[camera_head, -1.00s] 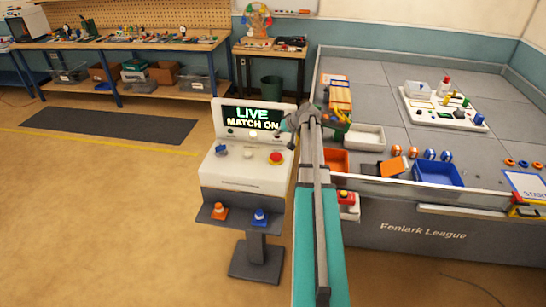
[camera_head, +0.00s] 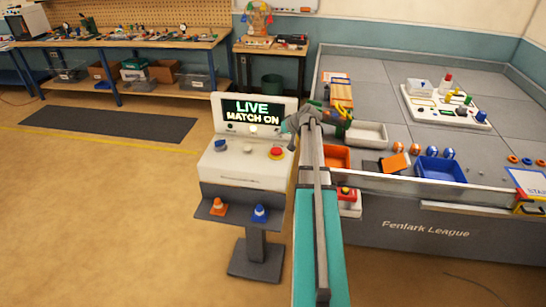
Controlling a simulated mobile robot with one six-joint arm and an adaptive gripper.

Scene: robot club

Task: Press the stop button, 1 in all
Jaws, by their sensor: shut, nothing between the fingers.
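The console's screen (camera_head: 252,110) reads "LIVE MATCH ON". My gripper (camera_head: 291,144) is small and dark at the end of my arm, just right of the red button and pointing down. Its fingers look shut and empty. It appears apart from the button; the exact height between them is hard to tell. My arm hides the area right of the console.
The console (camera_head: 245,174) also carries a blue knob (camera_head: 221,145) and a white knob. Another red button (camera_head: 346,190) is on the arena edge. The floor left of the console is clear.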

